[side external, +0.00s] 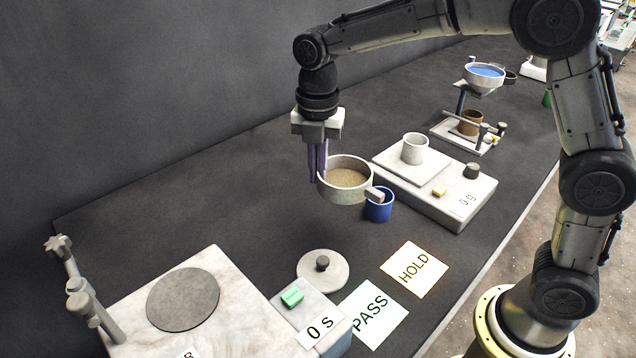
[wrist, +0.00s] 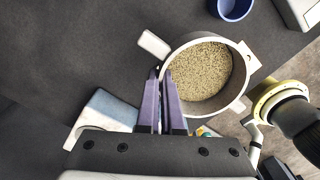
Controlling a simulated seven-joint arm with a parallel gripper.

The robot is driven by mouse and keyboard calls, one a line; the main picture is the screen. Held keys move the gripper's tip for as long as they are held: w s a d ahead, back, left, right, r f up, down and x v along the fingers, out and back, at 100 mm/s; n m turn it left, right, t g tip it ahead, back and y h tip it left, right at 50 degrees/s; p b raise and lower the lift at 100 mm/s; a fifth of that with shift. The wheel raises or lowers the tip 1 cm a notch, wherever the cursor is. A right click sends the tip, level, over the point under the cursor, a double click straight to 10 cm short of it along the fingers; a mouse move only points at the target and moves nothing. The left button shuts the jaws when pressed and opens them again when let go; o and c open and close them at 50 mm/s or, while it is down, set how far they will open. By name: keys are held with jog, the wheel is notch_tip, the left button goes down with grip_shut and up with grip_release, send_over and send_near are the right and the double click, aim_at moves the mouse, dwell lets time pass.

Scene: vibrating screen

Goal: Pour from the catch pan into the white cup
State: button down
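The catch pan (side external: 329,190) is a round, pale grey pan with small side tabs, holding tan grains. It looks level and raised above the table, overlapping the blue cup in the side view. My gripper (side external: 320,180) points down at the pan's left side, its purple fingers close together on the wall. In the wrist view the fingertips (wrist: 166,75) meet the rim of the pan (wrist: 216,109); the exact grip point is partly hidden. The white cup (side external: 414,149) stands upright on the scale's plate, to the right of and behind the pan; its inside is not clear.
The blue cup (side external: 380,209) stands just right of and below the pan. The scale (side external: 458,200) reads 0 g. A stand (side external: 463,137) with a brown cup is behind. A round lid (side external: 322,270), PASS (side external: 372,315) and HOLD (side external: 414,269) cards and a shaker base (side external: 235,290) lie in front.

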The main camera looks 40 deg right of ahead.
jog(key=w+d+r+m, duration=0.1)
jog(key=w+d, duration=0.3)
jog(key=d, duration=0.6)
jog(key=w+d+r+m, duration=0.15)
jog(key=w+d, duration=0.25)
jog(key=d, duration=0.6)
jog(key=s+d+f+m, duration=0.1)
jog(key=s+d+m, duration=0.1)
jog(key=d, duration=0.8)
jog(key=s+d+f+m+h, duration=0.1)
jog(key=s+d+f+m, duration=0.1)
jog(key=d, duration=0.9)
jog(key=shift+s+f+m, duration=0.2)
jog(key=shift+s+m, duration=0.15)
jog(key=shift+s, duration=0.05)
jog(key=shift+a, duration=0.1)
jog(key=a+h, duration=0.1)
jog(key=h, duration=0.1)
jog(key=a+r+h, duration=0.1)
jog(key=a+h, duration=0.1)
jog(key=h, duration=0.1)
jog(key=a+r+h, duration=0.1)
jog(key=a+h, duration=0.1)
jog(key=shift+w+r+h, duration=0.1)
jog(key=shift+w+h, duration=0.05)
jog(key=shift+h, duration=0.15)
